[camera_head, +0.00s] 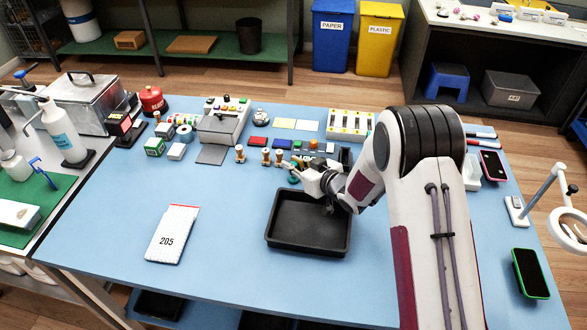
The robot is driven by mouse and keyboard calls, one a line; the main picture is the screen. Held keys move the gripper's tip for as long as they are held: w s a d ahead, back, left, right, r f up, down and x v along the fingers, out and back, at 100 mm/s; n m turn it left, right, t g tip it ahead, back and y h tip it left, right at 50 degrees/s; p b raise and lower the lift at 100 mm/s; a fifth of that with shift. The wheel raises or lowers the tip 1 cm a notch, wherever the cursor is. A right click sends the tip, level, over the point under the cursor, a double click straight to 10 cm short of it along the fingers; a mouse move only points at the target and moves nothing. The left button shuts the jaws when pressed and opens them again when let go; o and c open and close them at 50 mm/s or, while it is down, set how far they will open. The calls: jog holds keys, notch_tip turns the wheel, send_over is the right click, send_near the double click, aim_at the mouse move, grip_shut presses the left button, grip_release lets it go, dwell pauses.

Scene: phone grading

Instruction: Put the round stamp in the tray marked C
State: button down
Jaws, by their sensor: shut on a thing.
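My gripper (292,171) is beyond the far edge of a black tray (272,238), by a row of small stamps. It is shut on a small stamp with a dark green lower part (294,180), mostly hidden by the fingers; I cannot tell whether its base is round. Stamps with wooden handles stand upright to its left: one at the left end (240,155), one in the middle (266,157) and one nearest the gripper (279,163). The black tray looks empty, and I see no letter C on it.
A white packet marked 205 (172,234) lies left of the tray. Phones, one pink (493,165) and one green (531,273), lie right. The blue table (225,220) is clear between packet and tray.

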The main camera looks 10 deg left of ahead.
aim_at(296, 163)
jog(key=shift+r, duration=0.1)
jog(key=shift+r, duration=4.9)
jog(key=shift+d, duration=0.1)
jog(key=s+d, duration=0.7)
jog(key=s, duration=0.6)
jog(key=shift+r, duration=0.35)
jog(key=shift+f, duration=0.2)
